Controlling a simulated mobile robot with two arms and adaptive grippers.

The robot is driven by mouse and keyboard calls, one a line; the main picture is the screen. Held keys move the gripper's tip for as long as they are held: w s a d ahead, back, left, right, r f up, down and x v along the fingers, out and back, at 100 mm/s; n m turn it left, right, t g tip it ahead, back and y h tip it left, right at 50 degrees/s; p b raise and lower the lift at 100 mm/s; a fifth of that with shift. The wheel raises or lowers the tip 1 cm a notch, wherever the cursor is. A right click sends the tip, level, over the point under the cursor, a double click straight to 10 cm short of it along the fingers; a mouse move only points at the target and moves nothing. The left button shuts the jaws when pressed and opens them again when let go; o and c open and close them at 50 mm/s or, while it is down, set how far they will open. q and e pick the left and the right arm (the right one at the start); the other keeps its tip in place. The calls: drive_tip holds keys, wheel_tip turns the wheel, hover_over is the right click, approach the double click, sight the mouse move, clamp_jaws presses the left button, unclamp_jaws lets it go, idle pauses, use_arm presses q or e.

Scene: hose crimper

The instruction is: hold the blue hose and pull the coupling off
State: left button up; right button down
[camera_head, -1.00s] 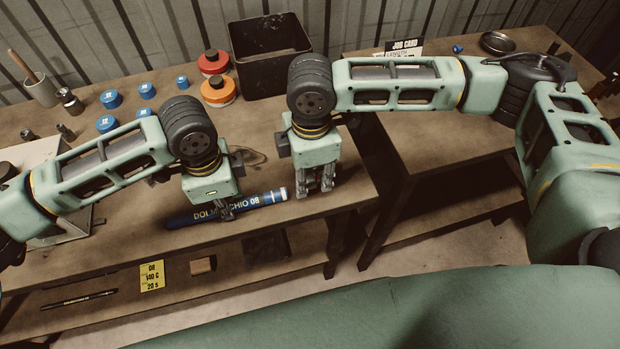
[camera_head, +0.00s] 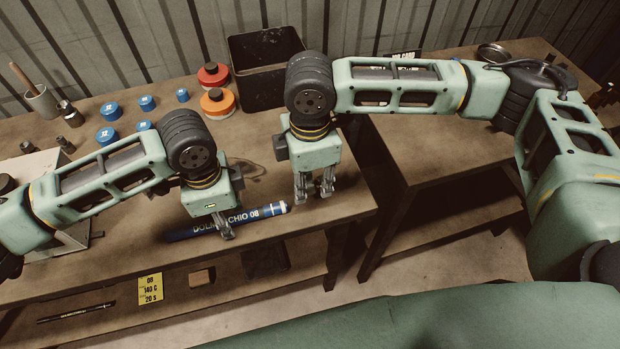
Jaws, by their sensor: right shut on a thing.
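The blue hose (camera_head: 260,214), printed with white letters, lies along the front of the bench, its pale-ringed end pointing right. My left gripper (camera_head: 225,231) is down over the hose's middle, with fingers in front of it; I cannot tell whether they close on it. My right gripper (camera_head: 314,190) is just right of the hose end, fingers pointing down and apart from the hose. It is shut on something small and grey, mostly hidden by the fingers. I cannot make out the coupling clearly.
Several blue caps (camera_head: 108,111), a red pot (camera_head: 213,76) and an orange pot (camera_head: 218,102) stand behind my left arm. A black bin (camera_head: 265,75) is at the back. A gap separates this bench from the right-hand bench (camera_head: 440,150).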

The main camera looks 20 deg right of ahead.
use_arm(q)
wheel_tip(320, 180, up, 12)
idle(0.6)
